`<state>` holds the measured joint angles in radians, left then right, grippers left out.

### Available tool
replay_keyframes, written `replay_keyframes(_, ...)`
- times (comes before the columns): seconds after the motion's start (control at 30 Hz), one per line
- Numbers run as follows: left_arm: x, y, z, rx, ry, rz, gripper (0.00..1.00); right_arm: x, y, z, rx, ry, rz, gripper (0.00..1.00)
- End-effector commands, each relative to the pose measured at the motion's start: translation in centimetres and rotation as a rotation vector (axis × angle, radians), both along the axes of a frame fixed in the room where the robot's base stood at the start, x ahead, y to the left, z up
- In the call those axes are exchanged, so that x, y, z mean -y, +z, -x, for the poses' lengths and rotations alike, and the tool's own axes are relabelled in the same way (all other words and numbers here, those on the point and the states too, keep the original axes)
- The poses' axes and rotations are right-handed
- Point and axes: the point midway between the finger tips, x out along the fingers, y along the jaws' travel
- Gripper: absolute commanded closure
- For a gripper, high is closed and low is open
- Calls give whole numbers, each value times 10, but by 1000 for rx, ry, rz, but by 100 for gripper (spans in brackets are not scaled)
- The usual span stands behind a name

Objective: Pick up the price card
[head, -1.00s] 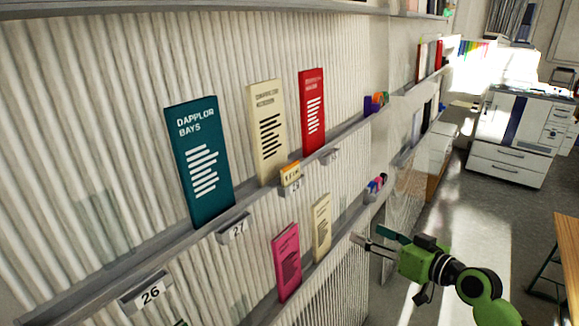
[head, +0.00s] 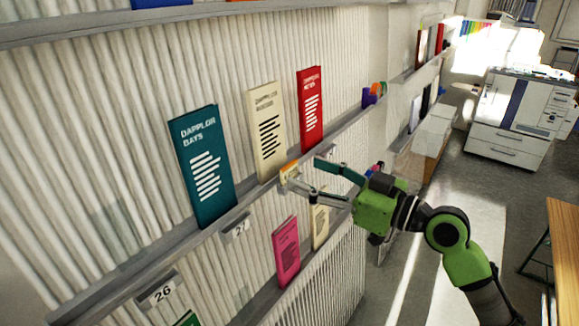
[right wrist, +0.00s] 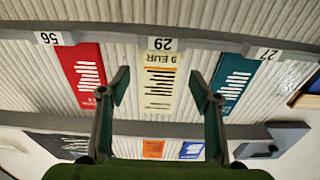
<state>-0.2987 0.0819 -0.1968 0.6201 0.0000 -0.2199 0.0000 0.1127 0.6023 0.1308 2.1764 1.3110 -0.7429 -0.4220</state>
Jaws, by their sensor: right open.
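The price card (head: 289,170) is a small orange-and-white card. It stands at the front of the shelf, before the foot of a cream brochure (head: 267,130). In the right wrist view, which is upside down, a card reading "9 EUR" (right wrist: 161,58) shows just by label 29, between the fingers' lines. My right gripper (head: 304,174) is open and empty, just right of the card in the head view, one fingertip close to it. Its fingers show apart in the right wrist view (right wrist: 160,88), short of the card. Whether a finger touches it, I cannot tell. My left gripper is not in view.
A teal brochure (head: 205,165) and a red brochure (head: 311,108) flank the cream one on the shelf (head: 185,245). Below stand a pink brochure (head: 286,252) and a smaller cream one (head: 321,225), partly behind my gripper. Open floor lies to the right.

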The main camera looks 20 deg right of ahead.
Motion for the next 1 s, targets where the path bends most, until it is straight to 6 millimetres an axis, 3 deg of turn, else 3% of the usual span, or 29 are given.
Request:
replay_keyframes(0.47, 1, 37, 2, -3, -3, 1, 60, -29, 3, -36, -2, 0, -5, 42)
replay_keyframes(0.8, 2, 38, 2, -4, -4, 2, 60, -36, -2, -44, -2, 0, 1, 42)
replay_keyframes(0.83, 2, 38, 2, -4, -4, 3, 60, -36, -2, -44, -2, 0, 1, 45)
replay_keyframes(0.93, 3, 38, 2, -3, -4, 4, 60, -36, -2, -44, -2, 0, 1, 68)
replay_keyframes(1.0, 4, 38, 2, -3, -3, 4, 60, -36, -2, -44, -2, 0, 1, 72)
